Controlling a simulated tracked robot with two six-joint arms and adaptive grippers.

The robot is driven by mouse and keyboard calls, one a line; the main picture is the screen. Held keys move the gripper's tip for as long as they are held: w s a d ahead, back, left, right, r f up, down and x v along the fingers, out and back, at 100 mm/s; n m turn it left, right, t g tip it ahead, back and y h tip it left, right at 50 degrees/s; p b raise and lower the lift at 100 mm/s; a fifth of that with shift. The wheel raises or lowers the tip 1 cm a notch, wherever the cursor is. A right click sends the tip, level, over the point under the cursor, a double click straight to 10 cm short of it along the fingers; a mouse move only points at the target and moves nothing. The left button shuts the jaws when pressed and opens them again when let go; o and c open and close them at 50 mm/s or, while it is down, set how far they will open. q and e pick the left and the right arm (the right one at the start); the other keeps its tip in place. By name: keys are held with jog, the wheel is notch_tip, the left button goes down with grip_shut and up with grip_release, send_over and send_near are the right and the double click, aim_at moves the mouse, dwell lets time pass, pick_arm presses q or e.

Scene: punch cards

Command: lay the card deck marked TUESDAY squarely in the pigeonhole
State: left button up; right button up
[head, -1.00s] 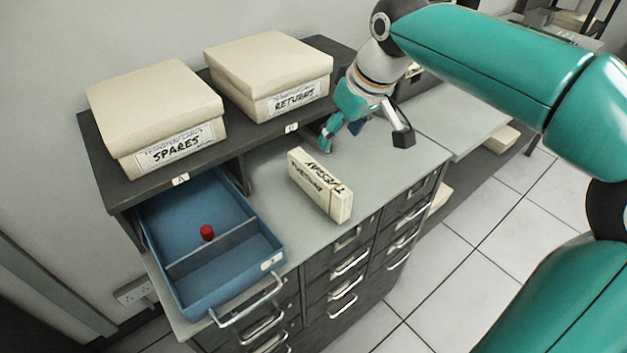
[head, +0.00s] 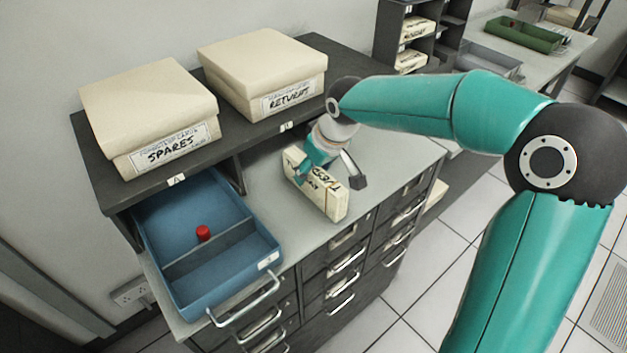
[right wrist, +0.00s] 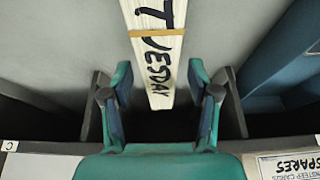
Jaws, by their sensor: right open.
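The cream card deck marked TUESDAY (head: 332,206) rests on the grey cabinet top, right of the blue drawer. A tan band crosses it in the right wrist view (right wrist: 157,60). My right gripper (head: 330,178) is open over the deck and hides part of it. In the right wrist view the fingers (right wrist: 160,98) are spread on either side of the deck's near end, with gaps between. A dark pigeonhole rack (head: 388,28) stands at the back right. Two of its openings hold cream decks (head: 416,28); the upper one seems to read MONDAY. My left gripper is not in view.
A blue drawer tray (head: 172,280) with a red peg (head: 203,233) stands open at left. Boxes marked SPARES (head: 150,110) and RETURNS (head: 265,70) sit on the dark raised shelf. A green tray (head: 525,35) lies on the far bench. The cabinet top right of the deck is clear.

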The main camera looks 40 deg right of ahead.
jog(key=shift+w+f, duration=0.1)
jog(key=shift+f, duration=0.1)
grip_shut()
jog(key=shift+r, duration=0.1)
dwell(0.4)
